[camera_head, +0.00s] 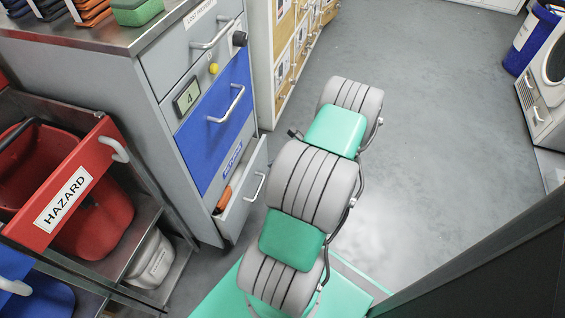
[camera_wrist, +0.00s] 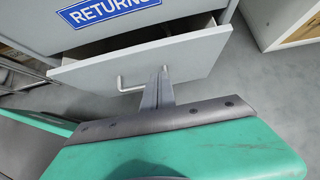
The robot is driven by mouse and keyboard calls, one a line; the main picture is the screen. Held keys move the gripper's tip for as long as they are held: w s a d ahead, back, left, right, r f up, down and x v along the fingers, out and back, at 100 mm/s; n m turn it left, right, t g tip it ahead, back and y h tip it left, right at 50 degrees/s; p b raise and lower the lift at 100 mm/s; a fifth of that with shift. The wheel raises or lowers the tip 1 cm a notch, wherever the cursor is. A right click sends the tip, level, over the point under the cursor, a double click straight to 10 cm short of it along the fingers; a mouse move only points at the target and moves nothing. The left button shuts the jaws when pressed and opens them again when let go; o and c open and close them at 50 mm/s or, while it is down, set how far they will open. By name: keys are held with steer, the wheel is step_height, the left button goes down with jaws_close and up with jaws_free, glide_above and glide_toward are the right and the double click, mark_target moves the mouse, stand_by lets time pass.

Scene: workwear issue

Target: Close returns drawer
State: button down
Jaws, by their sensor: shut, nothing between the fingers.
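The returns drawer (camera_head: 258,172) is the lowest drawer of the grey cabinet and stands partly open, with an orange item (camera_head: 224,198) inside. Its light front panel (camera_wrist: 195,57) and bent handle (camera_wrist: 125,86) show in the wrist view, below a blue RETURNS label (camera_wrist: 107,9) on the cabinet. My gripper (camera_wrist: 163,72) is shut and empty. Its fingertips overlap the front panel in the picture, just right of the handle; I cannot tell whether they touch. In the head view my arm stands right of the drawer, and the fingertips cannot be made out.
A blue drawer (camera_head: 218,120) above is closed. A red HAZARD bin (camera_head: 95,215) stands on a shelf rack at left, with a white tub (camera_head: 152,262) below. A wooden-fronted unit (camera_head: 285,62) stands behind the cabinet. The grey floor (camera_head: 430,110) at right is clear.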

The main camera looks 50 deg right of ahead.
mark_target(251, 161)
steer(key=w, duration=0.1)
steer(key=w+a+f+b, duration=0.1)
steer(key=w+f+b, duration=0.1)
steer(key=w, duration=0.1)
steer(key=shift+w+a, duration=0.1)
steer(key=shift+a, duration=0.15)
steer(key=shift+w+a, duration=0.2)
steer(key=shift+w, duration=0.35)
steer(key=shift+r, duration=0.15)
steer(key=shift+w, duration=0.1)
steer(key=shift+w+a+r, duration=0.15)
steer(key=shift+w, duration=0.2)
steer(key=shift+w+a+p, duration=0.3)
steer(key=shift+w+p, duration=0.3)
steer(key=shift+w, duration=0.25)
steer(key=shift+s, duration=0.1)
